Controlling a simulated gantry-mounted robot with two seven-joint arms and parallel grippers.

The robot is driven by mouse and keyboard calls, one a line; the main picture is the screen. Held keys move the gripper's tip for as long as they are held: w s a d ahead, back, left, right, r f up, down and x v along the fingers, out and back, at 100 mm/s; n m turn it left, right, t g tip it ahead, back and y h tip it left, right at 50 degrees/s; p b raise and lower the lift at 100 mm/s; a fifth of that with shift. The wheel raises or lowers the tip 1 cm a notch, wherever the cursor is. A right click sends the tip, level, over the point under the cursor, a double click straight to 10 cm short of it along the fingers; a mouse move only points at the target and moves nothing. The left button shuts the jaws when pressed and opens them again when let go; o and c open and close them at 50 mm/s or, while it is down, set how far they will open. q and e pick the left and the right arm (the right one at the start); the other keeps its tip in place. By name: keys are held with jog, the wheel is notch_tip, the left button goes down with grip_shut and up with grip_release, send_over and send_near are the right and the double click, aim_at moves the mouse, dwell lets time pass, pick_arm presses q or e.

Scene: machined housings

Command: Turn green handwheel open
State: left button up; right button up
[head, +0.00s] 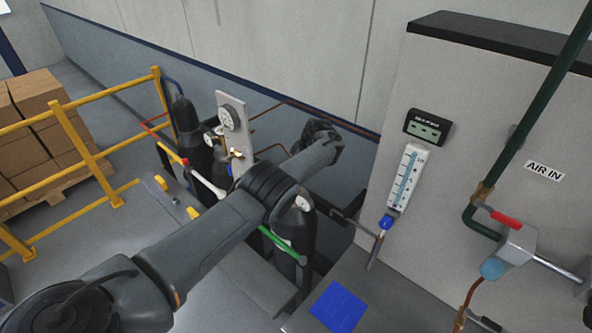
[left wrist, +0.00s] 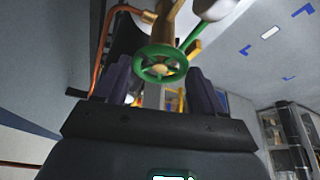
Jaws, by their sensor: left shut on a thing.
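The green handwheel (left wrist: 160,50) shows in the left wrist view, with a brass hub and a brass valve body above it. My left gripper (left wrist: 158,73) has its two dark fingers on either side of the wheel and is shut on it. In the head view my left arm reaches from the lower left across the gas cylinders (head: 190,137). The gripper's fingers and the handwheel are hidden there. My right gripper is in neither view.
A yellow guard rail (head: 90,160) and stacked boxes (head: 45,115) stand at the left. A gauge panel (head: 232,115) rises behind the cylinders. A grey cabinet (head: 480,120) with pipes and a red-handled valve (head: 508,222) stands at the right.

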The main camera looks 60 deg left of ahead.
pick_arm(q)
jog(key=o, duration=1)
jog(key=shift+o, duration=0.2)
jog(key=v, duration=1)
jog(key=shift+d+r, duration=0.2)
jog(key=shift+r, duration=0.15)
jog(key=shift+w, duration=0.15)
